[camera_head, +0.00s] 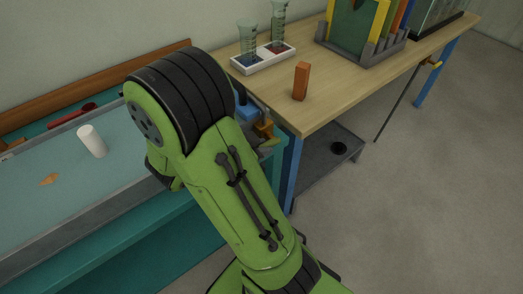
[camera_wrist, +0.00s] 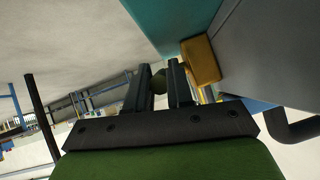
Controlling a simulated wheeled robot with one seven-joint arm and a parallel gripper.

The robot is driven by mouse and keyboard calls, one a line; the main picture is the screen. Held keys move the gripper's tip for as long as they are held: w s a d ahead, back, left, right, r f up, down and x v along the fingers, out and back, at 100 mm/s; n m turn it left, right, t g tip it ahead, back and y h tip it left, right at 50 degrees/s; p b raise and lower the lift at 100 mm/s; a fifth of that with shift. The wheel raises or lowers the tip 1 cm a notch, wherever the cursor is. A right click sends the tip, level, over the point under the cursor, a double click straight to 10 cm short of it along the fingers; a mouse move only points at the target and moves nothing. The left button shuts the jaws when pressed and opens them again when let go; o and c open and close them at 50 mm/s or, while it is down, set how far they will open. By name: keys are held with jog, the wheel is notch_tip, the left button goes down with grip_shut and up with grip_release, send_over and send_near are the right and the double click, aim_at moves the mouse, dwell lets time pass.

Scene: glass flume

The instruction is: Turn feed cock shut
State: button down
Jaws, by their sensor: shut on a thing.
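A brass-yellow block (camera_head: 263,129), which looks like the feed cock's body, sits beside a blue part at the near right end of the teal flume bench. It also shows in the wrist view (camera_wrist: 201,60), just right of my fingers. My gripper (camera_wrist: 160,76) has its two dark fingers around a small, dark, rounded piece (camera_wrist: 158,82), likely the cock's handle, and is shut on it. The handle's turn angle cannot be told. In the head view my green arm hides most of the cock, and only a bit of my gripper (camera_head: 262,144) shows beside it.
A wooden table (camera_head: 335,90) stands close on the right, with an orange block (camera_head: 301,81), a white tray (camera_head: 263,58) of glasses and a rack. The floor at right is open.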

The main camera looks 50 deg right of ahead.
jog(key=shift+f+h, duration=0.25)
jog(key=shift+h, duration=0.15)
jog(key=c, duration=1.3)
grip_release()
jog(key=p+v, duration=0.4)
jog(key=v, duration=1.1)
jog(key=shift+w+a+r, duration=0.1)
jog(key=shift+a+r, duration=0.15)
jog(key=shift+a, duration=0.05)
jog(key=shift+o, duration=0.4)
